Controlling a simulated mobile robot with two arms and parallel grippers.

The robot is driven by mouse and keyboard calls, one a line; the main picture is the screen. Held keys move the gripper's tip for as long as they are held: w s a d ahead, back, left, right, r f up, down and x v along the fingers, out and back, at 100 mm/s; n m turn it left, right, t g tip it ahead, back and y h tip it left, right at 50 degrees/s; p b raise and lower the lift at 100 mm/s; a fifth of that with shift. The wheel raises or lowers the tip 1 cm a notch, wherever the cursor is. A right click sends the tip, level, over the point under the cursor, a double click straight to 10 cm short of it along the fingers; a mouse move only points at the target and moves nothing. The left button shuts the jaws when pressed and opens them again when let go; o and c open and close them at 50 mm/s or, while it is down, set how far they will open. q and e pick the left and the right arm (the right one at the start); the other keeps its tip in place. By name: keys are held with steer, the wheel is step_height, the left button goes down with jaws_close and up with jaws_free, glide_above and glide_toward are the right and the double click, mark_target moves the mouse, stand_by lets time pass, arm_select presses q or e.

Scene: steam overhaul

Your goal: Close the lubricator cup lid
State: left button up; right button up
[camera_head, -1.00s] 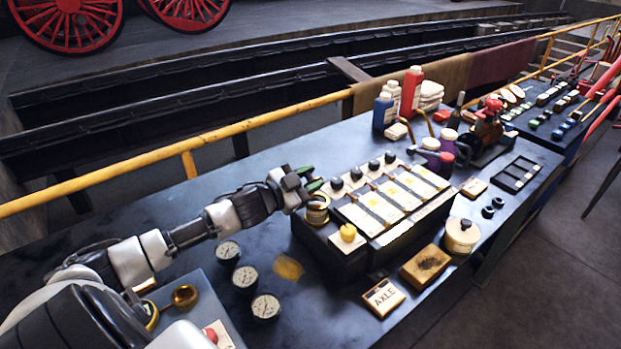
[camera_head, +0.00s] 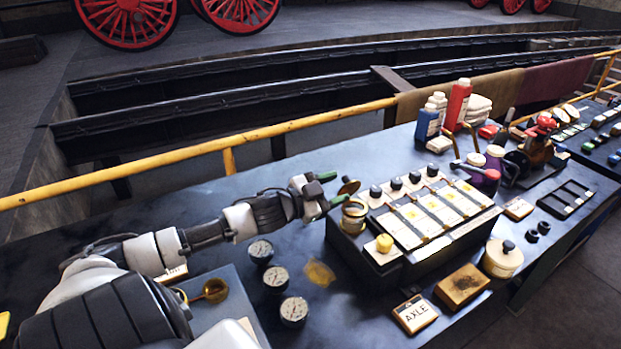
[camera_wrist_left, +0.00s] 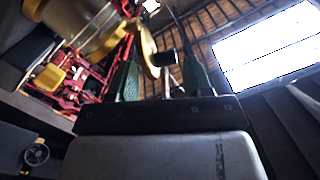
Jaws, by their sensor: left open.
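The brass lubricator cup (camera_head: 354,214) stands at the left end of the black box with the row of white panels. Its lid (camera_head: 349,187) is raised and tilted at the cup's far side, so the cup's mouth shows open. My left gripper (camera_head: 331,189), with green finger pads, is open just left of the lid and above the bench. In the left wrist view the brass lid (camera_wrist_left: 150,58) and its dark knob show edge-on between or beyond the open fingers (camera_wrist_left: 160,82); contact cannot be told. My right gripper is not in view.
A yellow knob (camera_head: 384,243) sits in front of the cup. Dark knobs (camera_head: 395,184) line the box's back edge. Gauges (camera_head: 276,278) lie nearer on the bench. A yellow rail (camera_head: 180,154) runs behind.

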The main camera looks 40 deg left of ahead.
arm_select(q)
steer(key=v, duration=0.6)
steer(key=shift+s+a, duration=0.15)
steer(key=shift+s, duration=0.2)
steer(key=shift+r, duration=0.15)
